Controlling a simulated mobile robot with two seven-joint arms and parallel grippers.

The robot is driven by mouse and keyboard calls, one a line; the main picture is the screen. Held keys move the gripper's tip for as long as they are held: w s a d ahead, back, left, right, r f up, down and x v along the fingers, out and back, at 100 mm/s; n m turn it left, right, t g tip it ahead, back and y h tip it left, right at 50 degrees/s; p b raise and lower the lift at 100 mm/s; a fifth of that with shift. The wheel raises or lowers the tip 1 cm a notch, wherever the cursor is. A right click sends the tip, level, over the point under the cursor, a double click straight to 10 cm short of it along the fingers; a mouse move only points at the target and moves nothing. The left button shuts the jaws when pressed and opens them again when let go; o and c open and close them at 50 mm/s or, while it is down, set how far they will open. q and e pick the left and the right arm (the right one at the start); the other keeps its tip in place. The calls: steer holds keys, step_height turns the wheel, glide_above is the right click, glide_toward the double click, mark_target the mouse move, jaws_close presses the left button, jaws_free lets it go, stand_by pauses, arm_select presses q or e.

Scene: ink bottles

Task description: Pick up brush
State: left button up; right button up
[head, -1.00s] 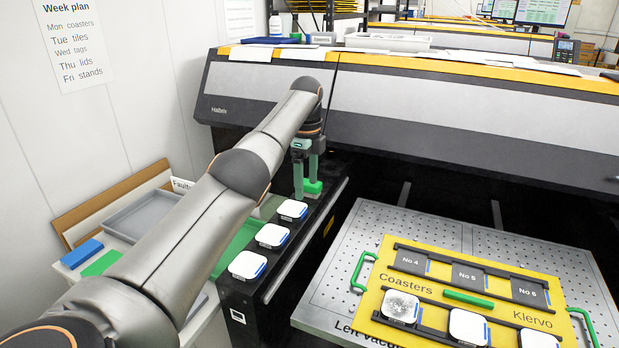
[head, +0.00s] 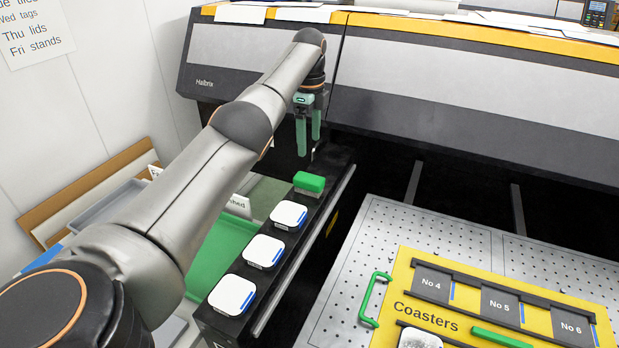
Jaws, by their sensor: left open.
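A small green block-shaped thing (head: 309,182), which may be the brush, lies on the black ledge just beyond a row of white square coasters (head: 264,251). I cannot make out bristles on it. My left gripper (head: 308,148) has two green fingers pointing down, apart, with nothing held between them. Its fingertips are above and a little beyond the green block, not touching it. A tiny pale thing shows by the right fingertip, too small to tell. My right gripper is out of view.
The dark printer body (head: 260,85) rises behind the gripper. A green tray (head: 215,258) and a grey tray (head: 100,205) lie left of the ledge, partly behind my arm. A yellow coaster jig (head: 395,255) with a green bar lies on the perforated metal bed (head: 345,270) at right.

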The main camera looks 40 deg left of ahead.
mark_target(309, 177)
arm_select(q)
steer(key=f, duration=1.2)
steer(key=shift+s+d+f, duration=0.15)
steer(key=shift+s+d, duration=0.05)
jaws_close()
